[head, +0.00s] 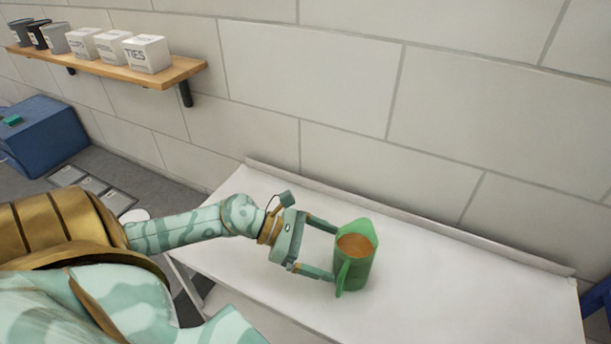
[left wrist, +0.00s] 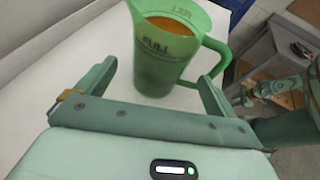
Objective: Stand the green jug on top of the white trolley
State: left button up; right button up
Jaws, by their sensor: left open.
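The green jug (head: 356,272) stands upright on a long white table top (head: 455,285) against the wall, with orange-brown liquid inside. Its handle faces the front in the head view. The jug also shows in the left wrist view (left wrist: 165,62), with its handle at the right. My left gripper (head: 328,249) is open, with its fingers level at the jug's left side. In the left wrist view the left gripper (left wrist: 158,78) has one finger on each side of the jug, near the handle at right. I cannot pick out a white trolley for certain.
A wooden shelf (head: 115,72) at upper left holds white boxes and dark cups. A blue crate (head: 45,140) stands on the floor at left. A grey stand (left wrist: 283,45) shows at right in the left wrist view. The table right of the jug is clear.

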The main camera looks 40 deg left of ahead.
pick_arm(q)
jog(key=b+v, duration=0.1)
jog(key=v, duration=0.4)
jog(key=shift+s+a+r, duration=0.15)
jog(key=shift+s+a, duration=0.05)
jog(key=shift+a, duration=0.05)
dwell(0.3)
